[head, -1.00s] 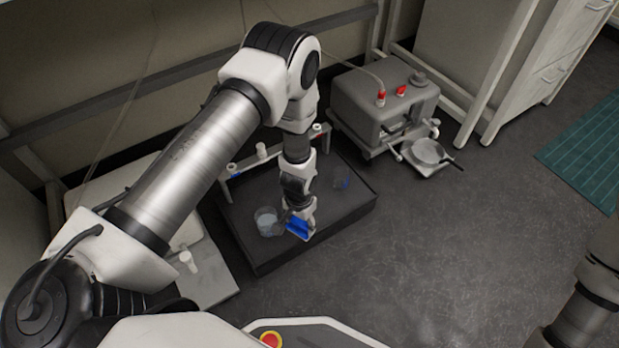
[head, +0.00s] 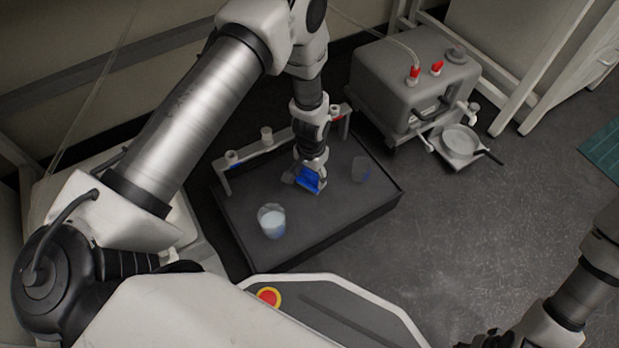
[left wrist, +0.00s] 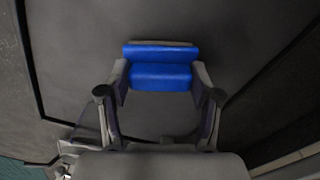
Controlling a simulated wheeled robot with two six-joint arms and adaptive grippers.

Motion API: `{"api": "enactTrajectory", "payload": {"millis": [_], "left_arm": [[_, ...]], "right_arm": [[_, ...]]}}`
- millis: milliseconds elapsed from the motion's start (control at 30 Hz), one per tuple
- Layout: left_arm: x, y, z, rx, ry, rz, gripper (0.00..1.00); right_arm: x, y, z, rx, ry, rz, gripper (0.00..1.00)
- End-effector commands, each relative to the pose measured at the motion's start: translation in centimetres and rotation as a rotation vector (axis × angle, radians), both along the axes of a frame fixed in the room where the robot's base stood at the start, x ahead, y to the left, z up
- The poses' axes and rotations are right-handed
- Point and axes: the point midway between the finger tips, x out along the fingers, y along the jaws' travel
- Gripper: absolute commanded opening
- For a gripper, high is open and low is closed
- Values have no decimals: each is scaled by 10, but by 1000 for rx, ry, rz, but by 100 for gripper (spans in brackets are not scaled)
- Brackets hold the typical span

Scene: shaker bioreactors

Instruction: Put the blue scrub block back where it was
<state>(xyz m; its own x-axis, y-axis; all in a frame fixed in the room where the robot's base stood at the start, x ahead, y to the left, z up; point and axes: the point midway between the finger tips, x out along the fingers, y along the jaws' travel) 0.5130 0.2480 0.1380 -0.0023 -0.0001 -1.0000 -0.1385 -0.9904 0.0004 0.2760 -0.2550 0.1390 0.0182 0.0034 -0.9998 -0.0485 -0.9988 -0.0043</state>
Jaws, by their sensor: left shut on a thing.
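The blue scrub block (head: 311,179) is in my left gripper (head: 312,172), over the dark platform (head: 300,240). In the left wrist view the block (left wrist: 160,75) sits between the two fingertips of the gripper (left wrist: 160,82), which is shut on it. A thin grey strip shows along the block's far edge. I cannot tell whether the block touches the platform.
A clear beaker (head: 271,221) with pale contents stands left of the block; another clear vessel (head: 360,169) stands to its right. A rack (head: 285,137) with white-capped pieces runs behind. A grey machine (head: 412,85) and a pan (head: 461,142) are at the right.

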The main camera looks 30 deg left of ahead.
Motion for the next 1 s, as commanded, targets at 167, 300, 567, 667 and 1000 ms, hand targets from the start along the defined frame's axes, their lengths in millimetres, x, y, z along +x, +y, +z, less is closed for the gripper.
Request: {"api": "enactTrajectory", "payload": {"millis": [167,300,567,667,1000], "left_arm": [[1,0,1,0,-1,0,26],[0,0,-2,0,-1,0,26],[0,0,-2,0,-1,0,89],[0,0,-2,0,-1,0,89],[1,0,50,0,-2,0,89]], "right_arm": [[1,0,1,0,-3,1,40],[1,0,0,0,-3,1,40],[1,0,0,0,-3,2,40],[1,0,0,0,-3,2,40],[-4,1,37,3,12,-3,40]]}}
